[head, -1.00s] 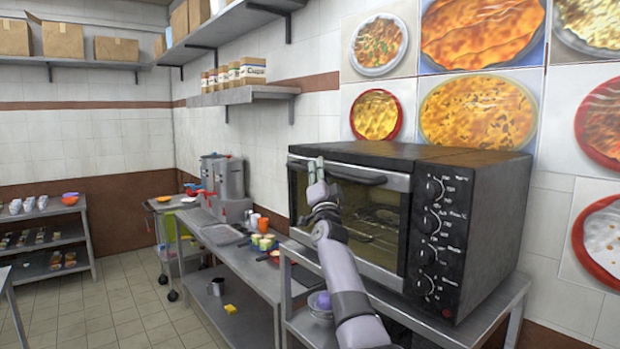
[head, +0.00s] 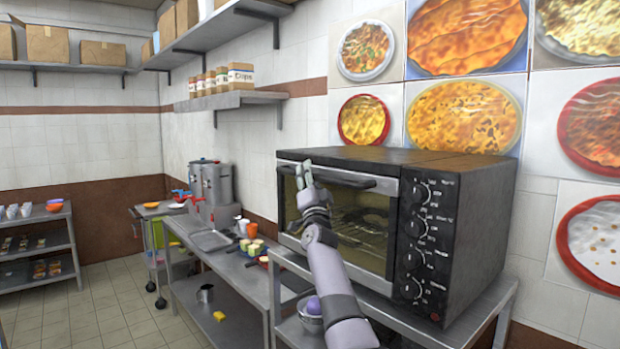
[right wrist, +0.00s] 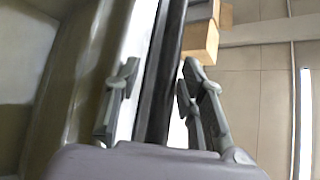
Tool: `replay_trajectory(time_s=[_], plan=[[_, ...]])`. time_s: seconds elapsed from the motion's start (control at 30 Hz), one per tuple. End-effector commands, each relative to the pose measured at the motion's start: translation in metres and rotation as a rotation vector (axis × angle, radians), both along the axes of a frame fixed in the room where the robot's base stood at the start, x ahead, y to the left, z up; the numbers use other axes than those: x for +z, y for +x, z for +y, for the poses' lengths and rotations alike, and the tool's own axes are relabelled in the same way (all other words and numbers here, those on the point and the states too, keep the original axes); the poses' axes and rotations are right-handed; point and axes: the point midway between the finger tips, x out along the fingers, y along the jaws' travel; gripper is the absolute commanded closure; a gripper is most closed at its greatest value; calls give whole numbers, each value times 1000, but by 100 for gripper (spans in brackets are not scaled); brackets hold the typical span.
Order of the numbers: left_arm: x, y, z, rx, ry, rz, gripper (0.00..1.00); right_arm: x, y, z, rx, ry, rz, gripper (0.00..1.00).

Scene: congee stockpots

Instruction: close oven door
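The black oven (head: 447,235) stands on a metal table against the tiled wall. Its glass door (head: 362,226) looks upright and flush with the front, or nearly so; racks show through the glass. The dark door handle (head: 345,178) runs along the door's top. My right gripper (head: 305,176) is at the handle's left end, in front of the door. In the right wrist view its fingers (right wrist: 158,95) are apart, with a dark bar and a bright strip passing between them. Whether they touch it I cannot tell. My left gripper is not in view.
The metal table (head: 430,318) holds the oven; a bowl (head: 311,318) sits on its lower shelf. To the left, a counter (head: 235,272) bears cups and a tray, with stockpots (head: 217,184) behind. A wall shelf (head: 230,100) hangs above. The tiled floor at left is open.

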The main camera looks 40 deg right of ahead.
Motion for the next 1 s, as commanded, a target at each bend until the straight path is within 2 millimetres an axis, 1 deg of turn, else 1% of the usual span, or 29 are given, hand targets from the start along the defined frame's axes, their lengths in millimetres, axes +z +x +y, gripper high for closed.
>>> replay_trajectory(time_s=[0.27,0.47,0.57,1.0], plan=[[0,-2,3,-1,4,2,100,1,-1,1,0,0,-4,63],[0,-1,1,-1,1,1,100,-5,-9,8,3,0,-5,63],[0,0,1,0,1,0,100,-12,-19,11,1,1,-5,63],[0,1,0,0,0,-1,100,-47,-69,40,-1,-1,-2,63]])
